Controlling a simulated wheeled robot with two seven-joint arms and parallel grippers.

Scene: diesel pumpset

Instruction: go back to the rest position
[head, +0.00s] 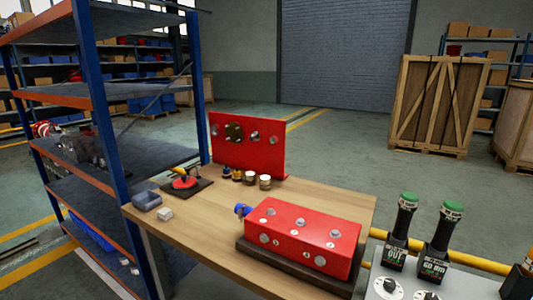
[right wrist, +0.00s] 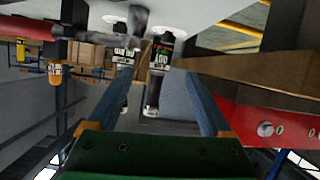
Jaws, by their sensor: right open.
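My right gripper (right wrist: 156,76) shows in the right wrist view, with a green palm and two grey-blue fingers spread wide. It is open, and nothing is clamped between its fingers. Beyond the fingertips, black tools (right wrist: 160,75) with printed labels stand in the upside-down view. Neither of my grippers shows in the head view, and my left gripper is in no view.
A wooden bench (head: 190,232) carries a red block (head: 303,235), an upright red plate (head: 246,145) and small parts. Green-capped black tools (head: 439,243) stand on a grey stand (head: 460,286) at lower right. A blue-and-orange shelf (head: 95,95) is at left.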

